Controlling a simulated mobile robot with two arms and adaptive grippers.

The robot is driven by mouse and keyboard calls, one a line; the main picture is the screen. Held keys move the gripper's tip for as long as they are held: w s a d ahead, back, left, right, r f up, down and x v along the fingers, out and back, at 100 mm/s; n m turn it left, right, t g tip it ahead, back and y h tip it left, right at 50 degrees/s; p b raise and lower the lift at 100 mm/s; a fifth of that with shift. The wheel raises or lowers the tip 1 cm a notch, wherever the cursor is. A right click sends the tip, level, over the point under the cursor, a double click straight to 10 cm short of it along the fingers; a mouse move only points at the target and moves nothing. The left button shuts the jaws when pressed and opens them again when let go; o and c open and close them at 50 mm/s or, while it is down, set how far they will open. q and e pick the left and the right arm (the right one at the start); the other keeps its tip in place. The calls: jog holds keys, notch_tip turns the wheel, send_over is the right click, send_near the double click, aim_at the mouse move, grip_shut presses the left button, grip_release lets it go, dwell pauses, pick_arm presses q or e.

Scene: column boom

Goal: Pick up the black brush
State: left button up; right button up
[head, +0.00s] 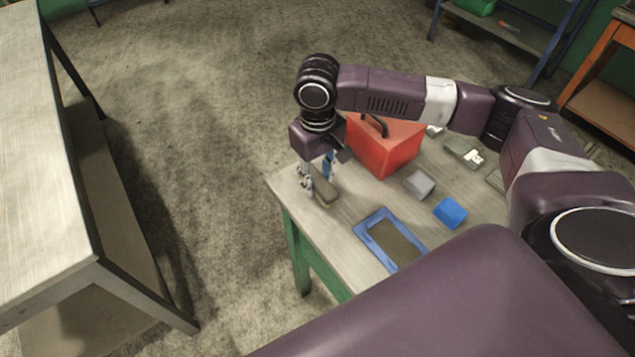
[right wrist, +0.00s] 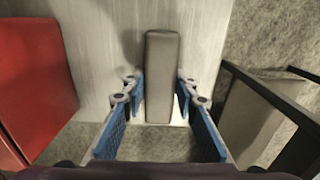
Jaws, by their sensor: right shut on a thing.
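The black brush (head: 325,194) shows as a plain dark grey, long block at the near left corner of the workbench in the head view. In the right wrist view the brush (right wrist: 161,75) lies lengthwise between the blue-padded fingers. My right gripper (head: 318,178) points down at it and is shut on it; it also shows in the right wrist view (right wrist: 161,92). The brush looks to be at the bench top; I cannot tell whether it is clear of it. Any bristles are hidden. My left gripper is not in view.
A red box (head: 388,150) stands close behind the right gripper. A blue-framed tray (head: 372,226), a blue block (head: 450,212) and a grey block (head: 419,184) lie on the workbench (head: 347,213). Another table (head: 45,150) stands at left, with open floor between.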

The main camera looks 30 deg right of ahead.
aim_at(318, 179)
grip_shut()
notch_tip(318, 179, up, 20)
dwell(0.4)
jog(key=shift+o, duration=1.7)
grip_release()
jog(key=c, duration=0.4)
